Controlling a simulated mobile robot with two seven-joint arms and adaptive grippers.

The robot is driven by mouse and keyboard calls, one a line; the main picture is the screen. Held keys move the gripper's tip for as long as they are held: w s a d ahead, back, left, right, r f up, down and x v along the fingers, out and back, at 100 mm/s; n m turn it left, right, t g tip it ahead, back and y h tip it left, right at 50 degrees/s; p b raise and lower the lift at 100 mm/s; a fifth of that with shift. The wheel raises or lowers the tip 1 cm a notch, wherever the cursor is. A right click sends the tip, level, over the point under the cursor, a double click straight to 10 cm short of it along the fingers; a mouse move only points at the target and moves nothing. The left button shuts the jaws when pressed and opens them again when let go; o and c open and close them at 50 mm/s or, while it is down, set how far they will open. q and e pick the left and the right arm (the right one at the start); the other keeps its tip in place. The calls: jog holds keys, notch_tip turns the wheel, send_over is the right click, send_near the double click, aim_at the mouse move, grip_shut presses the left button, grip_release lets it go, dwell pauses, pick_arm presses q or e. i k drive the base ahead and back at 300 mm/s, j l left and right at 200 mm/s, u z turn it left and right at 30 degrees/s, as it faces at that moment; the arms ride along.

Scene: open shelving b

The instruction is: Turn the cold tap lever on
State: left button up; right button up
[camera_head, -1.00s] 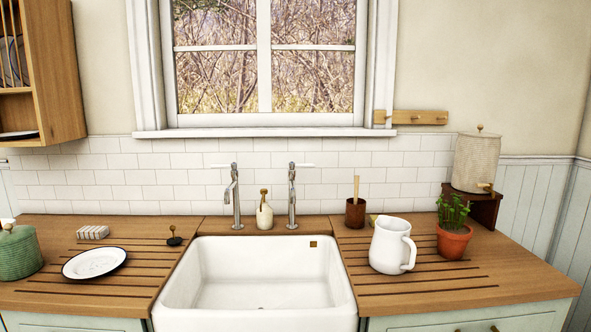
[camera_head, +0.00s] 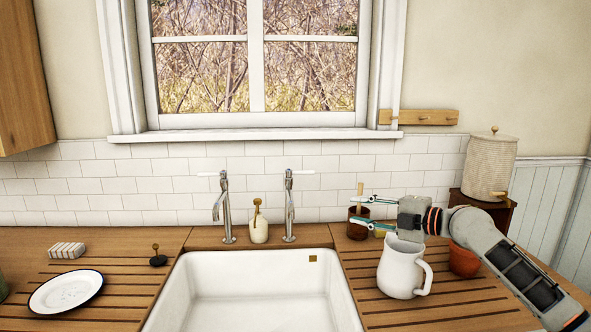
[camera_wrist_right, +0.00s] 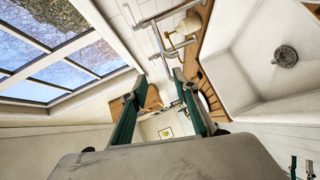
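Two metal taps with white levers stand behind the sink, a left tap (camera_head: 226,212) and a right tap (camera_head: 289,212). The left tap's lever (camera_head: 208,174) points left and the right tap's lever (camera_head: 304,172) points right. I cannot tell which is cold. My right gripper (camera_head: 357,210) is open and empty, pointing left, right of the right tap and apart from it, in front of the brown brush pot. In the right wrist view the open fingers (camera_wrist_right: 159,78) frame the wall, with tap metalwork just beyond the tips. My left gripper is out of view.
A white jug (camera_head: 401,270) stands just below my right gripper. My right arm partly covers a terracotta pot (camera_head: 463,260). A soap dispenser (camera_head: 258,224) stands between the taps, and the brush pot (camera_head: 353,226) is to their right. The white sink (camera_head: 250,290) is empty.

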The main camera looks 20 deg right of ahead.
aim_at(288, 172)
jog(key=i, duration=0.85)
